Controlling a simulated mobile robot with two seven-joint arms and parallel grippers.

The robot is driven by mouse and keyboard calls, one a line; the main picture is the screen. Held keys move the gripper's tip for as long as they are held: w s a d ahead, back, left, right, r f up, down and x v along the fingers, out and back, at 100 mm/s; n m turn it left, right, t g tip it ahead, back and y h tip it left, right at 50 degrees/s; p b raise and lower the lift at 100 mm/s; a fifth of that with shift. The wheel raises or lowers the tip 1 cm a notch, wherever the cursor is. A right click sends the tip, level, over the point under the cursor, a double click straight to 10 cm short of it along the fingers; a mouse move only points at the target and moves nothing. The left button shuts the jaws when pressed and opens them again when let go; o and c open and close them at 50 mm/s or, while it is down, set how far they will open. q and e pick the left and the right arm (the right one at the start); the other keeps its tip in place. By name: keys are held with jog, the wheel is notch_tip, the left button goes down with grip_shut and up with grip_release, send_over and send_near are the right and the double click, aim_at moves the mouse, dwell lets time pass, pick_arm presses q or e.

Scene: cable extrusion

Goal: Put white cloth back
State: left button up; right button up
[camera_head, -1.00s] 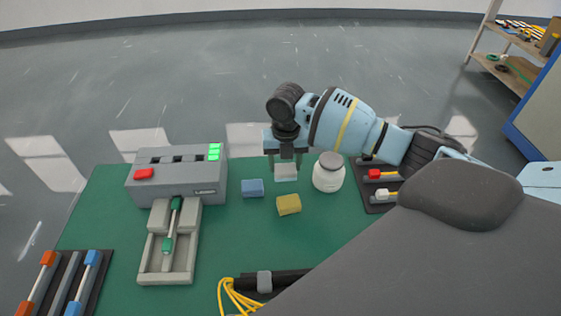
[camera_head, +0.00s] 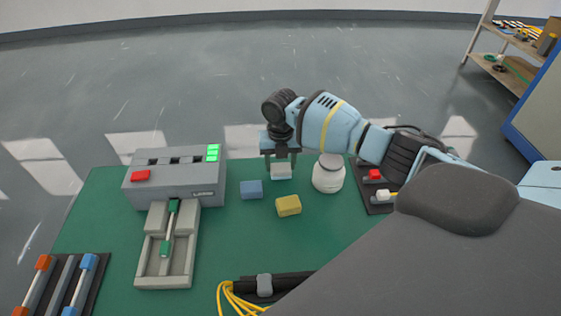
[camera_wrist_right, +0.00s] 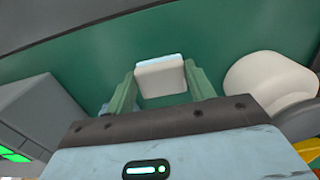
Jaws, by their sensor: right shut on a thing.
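The white cloth (camera_head: 281,171) is a small folded block at the back of the green table mat. My right gripper (camera_head: 281,163) points down over it and is shut on it. In the right wrist view the white cloth (camera_wrist_right: 161,75) sits between the two green fingertips of my right gripper (camera_wrist_right: 162,88). I cannot tell whether the cloth touches the mat. My left gripper is not in view.
A white jar (camera_head: 328,176) stands just right of the cloth. A blue cloth (camera_head: 251,189) and a yellow cloth (camera_head: 288,205) lie in front. A grey machine (camera_head: 175,180) stands left. Black racks and a cable bundle (camera_head: 265,284) lie near the edges.

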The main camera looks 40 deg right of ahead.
aim_at(281, 165)
jog(key=shift+f, duration=0.2)
jog(key=o, duration=0.9)
notch_tip(281, 165, up, 12)
jog(key=shift+r+p, duration=0.25)
jog(key=shift+p, duration=0.2)
